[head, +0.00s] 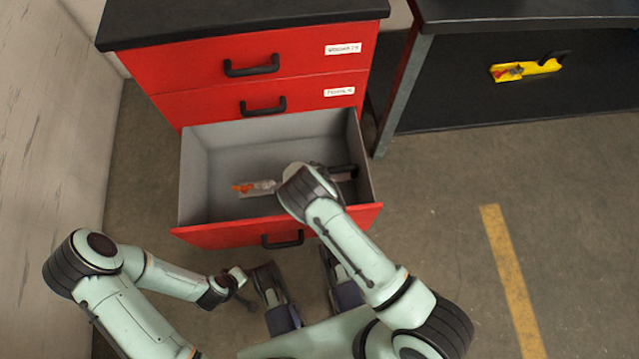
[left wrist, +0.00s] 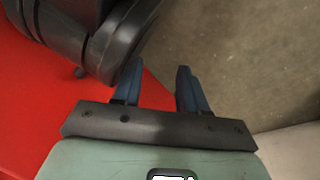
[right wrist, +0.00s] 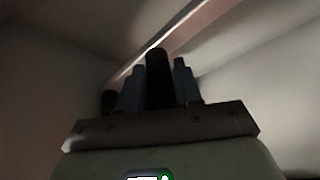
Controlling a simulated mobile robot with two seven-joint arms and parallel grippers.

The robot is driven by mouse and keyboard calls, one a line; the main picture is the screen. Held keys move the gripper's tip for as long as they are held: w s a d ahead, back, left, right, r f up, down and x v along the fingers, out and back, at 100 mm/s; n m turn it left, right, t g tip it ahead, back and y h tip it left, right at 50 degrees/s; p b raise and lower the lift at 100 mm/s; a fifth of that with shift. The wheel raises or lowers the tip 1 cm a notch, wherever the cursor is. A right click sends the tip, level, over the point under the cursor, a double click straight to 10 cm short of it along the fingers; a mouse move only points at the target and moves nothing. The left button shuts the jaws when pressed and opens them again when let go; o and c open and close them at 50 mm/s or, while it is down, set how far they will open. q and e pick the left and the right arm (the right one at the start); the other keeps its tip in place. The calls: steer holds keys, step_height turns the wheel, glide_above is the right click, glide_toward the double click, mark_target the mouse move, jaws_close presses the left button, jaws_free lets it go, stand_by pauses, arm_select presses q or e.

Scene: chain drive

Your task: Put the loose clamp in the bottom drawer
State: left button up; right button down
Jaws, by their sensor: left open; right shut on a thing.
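The red bottom drawer (head: 196,237) is pulled out, its grey inside open to view. The clamp (head: 243,187) shows low inside it as an orange-tipped, pale piece left of my right wrist. A dark handle-like piece (head: 341,173) shows right of the wrist; I cannot tell if it is the same thing. My right gripper (right wrist: 157,85) is shut on a black, rod-like part of the clamp, inside the drawer; my wrist hides it in the head view. My left gripper (head: 245,288) is open and empty in front of the drawer; its parted fingers show in the left wrist view (left wrist: 157,88).
Two closed, labelled drawers (head: 255,68) with black handles are above. A dark bench (head: 520,14) stands at right, with a yellow piece (head: 540,69) on its dark panel. A pale wall (head: 50,120) bounds the left. The floor at right is clear, with a yellow stripe (head: 510,270).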

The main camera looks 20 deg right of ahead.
step_height(320, 180, down, 6)
steer(key=shift+f+b, duration=0.2)
steer(key=shift+b, duration=0.85)
arm_select(q)
steer(key=shift+g, duration=0.9)
steer(key=s+f, duration=0.2)
steer(key=s, duration=0.1)
steer(key=s+f, duration=0.1)
steer(key=shift+s+a+f, duration=0.2)
steer(key=shift+s+a, duration=0.1)
steer(key=shift+s, duration=0.05)
arm_select(e)
steer(key=shift+r, duration=0.1)
steer(key=c, duration=0.8)
jaws_free()
arm_select(q)
steer(key=w+d+r+t+p, duration=0.1)
steer(key=w+r+t+p, duration=0.2)
steer(key=w+r+p, duration=0.2)
step_height(320, 180, up, 2)
steer(key=w, duration=0.2)
steer(key=shift+w+d+r, duration=0.25)
steer(key=shift+w+d, duration=0.05)
arm_select(e)
steer(key=v, duration=1.2)
